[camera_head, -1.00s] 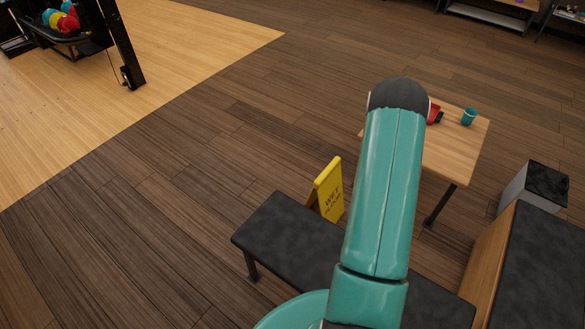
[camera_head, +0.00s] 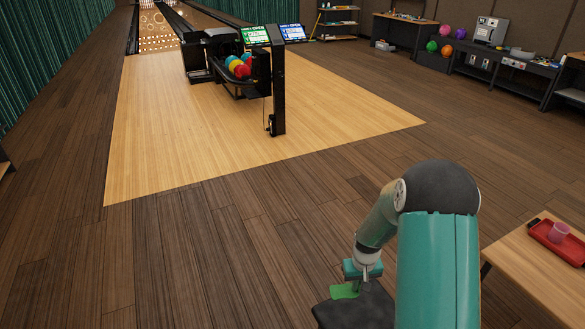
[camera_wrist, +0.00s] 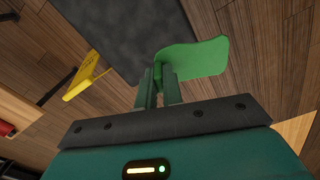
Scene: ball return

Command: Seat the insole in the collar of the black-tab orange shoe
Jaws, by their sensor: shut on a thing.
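My gripper (camera_head: 358,273) is shut on a thin, flat green insole (camera_head: 343,291). In the wrist view, my gripper (camera_wrist: 160,78) pinches one end of the insole (camera_wrist: 200,58), and the rest sticks out to the right. The insole shows over or beside the edge of a dark padded bench (camera_head: 352,311); I cannot tell its height above it. The bench also shows in the wrist view (camera_wrist: 112,38). No orange shoe is visible in either view.
A yellow wet-floor sign (camera_wrist: 84,77) stands near the bench. A ball return (camera_head: 226,72) stands on the lane approach.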

